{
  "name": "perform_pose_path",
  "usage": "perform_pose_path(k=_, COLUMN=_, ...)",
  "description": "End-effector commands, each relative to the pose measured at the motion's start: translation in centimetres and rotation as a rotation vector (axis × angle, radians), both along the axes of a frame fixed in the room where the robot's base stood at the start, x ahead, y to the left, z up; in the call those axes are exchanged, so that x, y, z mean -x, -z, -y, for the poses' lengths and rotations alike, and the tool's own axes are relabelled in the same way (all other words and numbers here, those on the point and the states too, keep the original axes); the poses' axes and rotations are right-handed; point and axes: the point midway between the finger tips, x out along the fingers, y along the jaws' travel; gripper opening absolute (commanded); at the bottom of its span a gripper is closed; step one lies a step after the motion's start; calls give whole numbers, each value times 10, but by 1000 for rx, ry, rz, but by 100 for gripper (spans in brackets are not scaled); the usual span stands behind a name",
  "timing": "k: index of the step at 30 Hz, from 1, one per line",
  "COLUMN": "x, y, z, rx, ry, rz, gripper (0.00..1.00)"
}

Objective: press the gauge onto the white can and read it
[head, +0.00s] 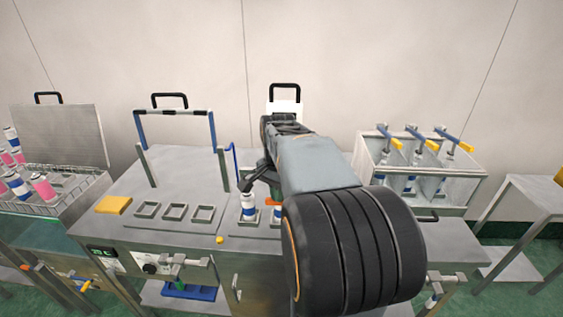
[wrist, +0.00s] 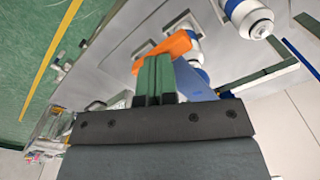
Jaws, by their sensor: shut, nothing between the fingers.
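My gripper (wrist: 157,62) is shut and empty; its green fingers are together in the wrist view. An orange piece (wrist: 165,46) and a blue piece (wrist: 190,80) show close by the fingertips; I cannot tell whether they touch or whether they belong to the gauge. A white can with a blue band (head: 249,207) stands upright in the bench top in the head view. A white can (wrist: 248,15) also shows at the top of the wrist view. Another can (head: 277,212) is mostly hidden behind my arm. I cannot pick out the gauge or its reading.
Three empty square sockets (head: 175,212) and a yellow block (head: 113,204) are on the bench left of the cans. A metal box (head: 430,189) with blue-and-yellow handled tools stands at right. A wire basket (head: 57,212) of pink and blue cans stands at left.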

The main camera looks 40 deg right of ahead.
Motion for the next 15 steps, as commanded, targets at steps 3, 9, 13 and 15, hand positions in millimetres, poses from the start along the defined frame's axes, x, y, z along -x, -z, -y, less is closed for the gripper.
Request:
perform_pose_path(k=3, x=-1, y=-15, z=1, rx=-1, ry=0, rz=-1, gripper=0)
perform_pose_path(k=9, x=-5, y=-49, z=4, rx=0, ry=0, rz=0, gripper=0)
perform_pose_path(k=13, x=-7, y=-69, z=7, rx=-1, ry=0, rz=-1, gripper=0)
perform_pose_path(k=15, x=-8, y=-80, z=8, rx=0, ry=0, rz=0, gripper=0)
